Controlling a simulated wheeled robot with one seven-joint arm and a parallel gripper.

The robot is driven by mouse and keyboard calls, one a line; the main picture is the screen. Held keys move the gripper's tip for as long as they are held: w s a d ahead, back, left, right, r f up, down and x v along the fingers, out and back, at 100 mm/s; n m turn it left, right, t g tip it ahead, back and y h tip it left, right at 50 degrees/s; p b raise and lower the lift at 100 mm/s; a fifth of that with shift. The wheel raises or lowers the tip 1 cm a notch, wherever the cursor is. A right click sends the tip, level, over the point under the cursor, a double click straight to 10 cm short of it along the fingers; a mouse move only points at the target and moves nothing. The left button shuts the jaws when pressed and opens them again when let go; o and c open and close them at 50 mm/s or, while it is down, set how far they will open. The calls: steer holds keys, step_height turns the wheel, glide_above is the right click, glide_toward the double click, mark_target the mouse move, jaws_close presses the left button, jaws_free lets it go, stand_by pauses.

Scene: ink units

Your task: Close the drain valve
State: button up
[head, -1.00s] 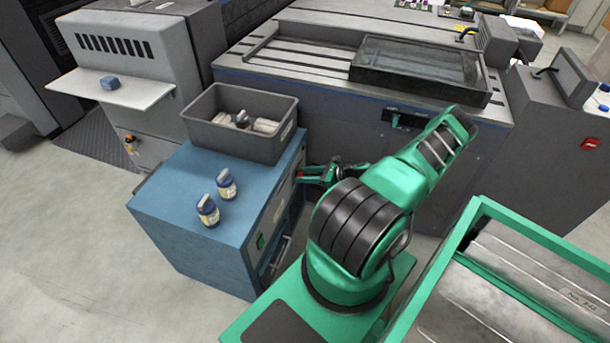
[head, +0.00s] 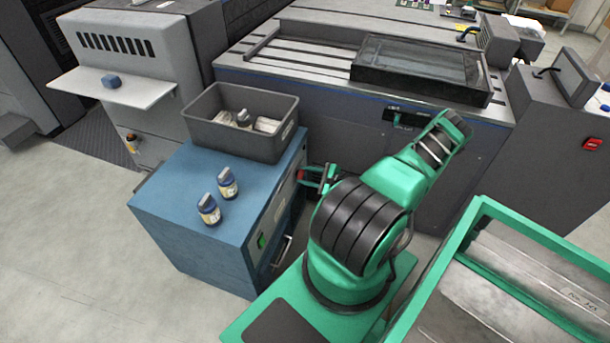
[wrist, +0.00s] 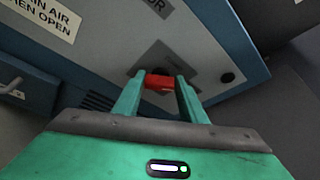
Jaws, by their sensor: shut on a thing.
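The drain valve shows as a red handle (wrist: 158,83) on a grey plate on the blue cabinet's side in the wrist view. The handle lies crosswise between my two green fingers. In the head view the red handle (head: 302,175) is a small spot at the cabinet's right face. My gripper (wrist: 158,88) is shut on the handle, with a finger at each end. My gripper (head: 311,174) also shows in the head view, beside the cabinet and partly behind my arm. The valve's body behind the handle is mostly hidden.
The blue cabinet (head: 165,205) carries a grey bin (head: 243,140) and two bottles (head: 209,211) (head: 228,185). A grey machine (head: 450,170) stands behind my arm.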

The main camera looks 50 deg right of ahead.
steer(key=n+t, duration=0.1)
steer(key=n, duration=0.2)
steer(key=f+n+t+h, duration=0.1)
steer(key=n, duration=0.2)
steer(key=n+t+h, duration=0.1)
steer(key=n+t, duration=0.1)
steer(key=shift+s+a+f+n, duration=0.15)
steer(key=shift+s+n, duration=0.05)
steer(key=shift+n, duration=0.2)
stand_by(0.4)
steer(key=o, duration=1.1)
steer(key=shift+f, duration=0.1)
steer(key=shift+a, duration=0.1)
steer(key=s, duration=1)
steer(key=shift+s, duration=0.35)
